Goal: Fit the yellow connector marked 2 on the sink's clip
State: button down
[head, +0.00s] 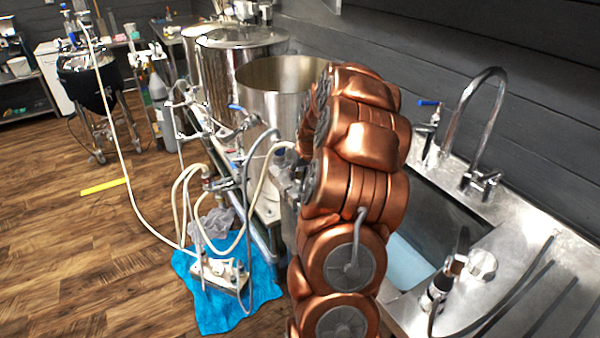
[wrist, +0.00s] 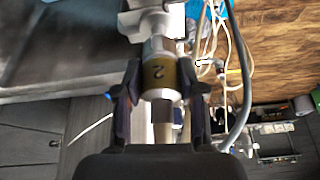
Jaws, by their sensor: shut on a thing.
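In the wrist view my gripper (wrist: 160,84) has its two dark fingers on either side of the yellow connector (wrist: 158,74), which bears a dark 2, and is shut on it. Past the fingertips a grey-white fitting (wrist: 148,22) lies in line with the connector. They look touching, but I cannot tell whether they are joined. In the head view my copper arm hides most of the gripper and the connector. The steel sink (head: 455,225) is at the right, partly behind my arm. I cannot make out its clip with certainty.
Steel kettles (head: 240,60) stand along the wall behind a bench with valves and pale hoses (head: 190,190). A small pump (head: 222,268) sits on a blue cloth (head: 205,310). A tall tap (head: 488,120) rises behind the sink. The wooden floor at left is mostly clear.

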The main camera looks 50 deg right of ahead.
jog(key=shift+f+b, duration=0.7)
jog(key=shift+f, duration=0.6)
dwell(0.4)
jog(key=c, duration=0.6)
grip_release()
jog(key=shift+r, duration=0.1)
jog(key=v, duration=1.2)
